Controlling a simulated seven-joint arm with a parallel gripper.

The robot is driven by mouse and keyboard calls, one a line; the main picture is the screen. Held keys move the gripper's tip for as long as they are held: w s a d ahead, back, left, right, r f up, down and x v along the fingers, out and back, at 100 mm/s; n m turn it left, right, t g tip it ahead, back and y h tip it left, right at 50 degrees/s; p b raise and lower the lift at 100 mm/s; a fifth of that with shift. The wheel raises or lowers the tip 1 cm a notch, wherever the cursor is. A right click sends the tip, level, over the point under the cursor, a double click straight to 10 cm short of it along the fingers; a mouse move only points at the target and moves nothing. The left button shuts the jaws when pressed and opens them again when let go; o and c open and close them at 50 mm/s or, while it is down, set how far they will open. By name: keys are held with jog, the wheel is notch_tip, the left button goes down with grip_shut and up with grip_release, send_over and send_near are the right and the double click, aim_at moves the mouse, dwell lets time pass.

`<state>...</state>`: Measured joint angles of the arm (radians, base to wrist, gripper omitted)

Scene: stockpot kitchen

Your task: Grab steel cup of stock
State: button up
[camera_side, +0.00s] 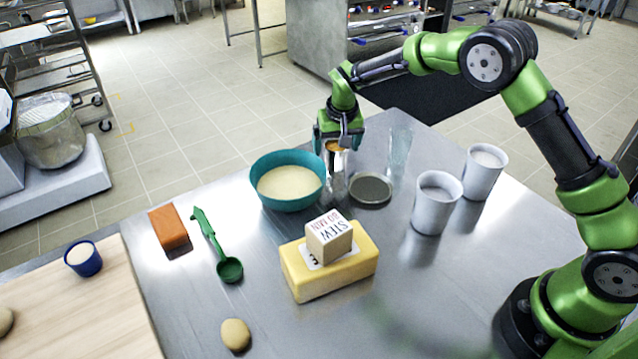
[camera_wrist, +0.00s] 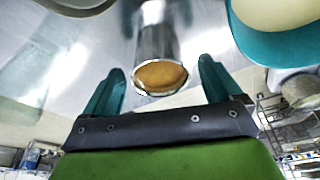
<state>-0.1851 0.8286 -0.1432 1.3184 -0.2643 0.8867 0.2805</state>
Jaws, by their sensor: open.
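The steel cup (camera_wrist: 156,45) holds brown stock (camera_wrist: 160,76) and stands upright on the metal table. In the wrist view it lies between the two green fingers of my gripper (camera_wrist: 158,85), with a visible gap on each side. In the side view my gripper (camera_side: 338,143) is open and points down over the cup (camera_side: 334,186), whose top is partly hidden by the fingers. The cup stands just right of the teal bowl (camera_side: 288,205).
The teal bowl of pale liquid is close on the left. White cups (camera_side: 436,212) stand farther right. A yellow block (camera_side: 330,275) bears a labelled box (camera_side: 328,238) in front.

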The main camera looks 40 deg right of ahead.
jog(key=shift+x, duration=1.2)
jog(key=c, duration=1.1)
jog(key=shift+c, duration=0.5)
jog(key=shift+r, duration=0.15)
